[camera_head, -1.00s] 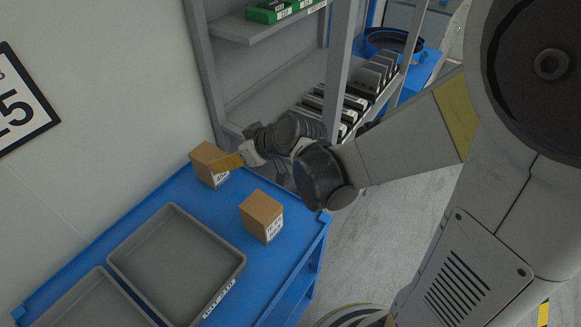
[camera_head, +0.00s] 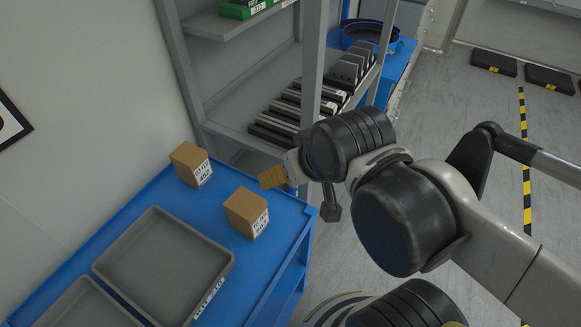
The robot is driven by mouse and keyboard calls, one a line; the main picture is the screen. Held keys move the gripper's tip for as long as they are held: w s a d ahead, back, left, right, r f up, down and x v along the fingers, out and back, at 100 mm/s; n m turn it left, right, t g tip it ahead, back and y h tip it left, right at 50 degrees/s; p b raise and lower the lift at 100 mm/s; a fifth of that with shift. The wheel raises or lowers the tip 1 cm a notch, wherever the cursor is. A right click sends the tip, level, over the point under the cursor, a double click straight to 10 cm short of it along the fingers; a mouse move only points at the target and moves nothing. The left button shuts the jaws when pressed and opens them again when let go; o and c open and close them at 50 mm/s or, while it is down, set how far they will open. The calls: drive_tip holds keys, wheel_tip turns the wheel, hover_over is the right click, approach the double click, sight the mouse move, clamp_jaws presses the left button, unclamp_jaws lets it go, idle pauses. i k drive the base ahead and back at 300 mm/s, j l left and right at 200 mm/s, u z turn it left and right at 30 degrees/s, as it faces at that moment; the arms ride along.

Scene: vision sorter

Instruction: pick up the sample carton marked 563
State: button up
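Two brown cartons with white printed labels stand upright on the blue table (camera_head: 160,197). The rear carton (camera_head: 186,160) is near the wall. The nearer carton (camera_head: 243,208) is to its right, close to the table's right edge. Their label numbers are too small to read surely, so I cannot tell which is 563.
A grey tray (camera_head: 222,272) lies on the table in front of the cartons, with a second tray (camera_head: 48,312) beside it. A grey shelf rack with a post (camera_head: 311,70) and dark parts stands behind my arm. Floor is open at right.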

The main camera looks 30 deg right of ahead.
sight(246, 212)
drive_tip(key=k+j+z, duration=0.3)
drive_tip(key=k, duration=0.15)
drive_tip(key=k+z, duration=0.3)
drive_tip(key=k+j, duration=0.05)
drive_tip(key=k, duration=0.05)
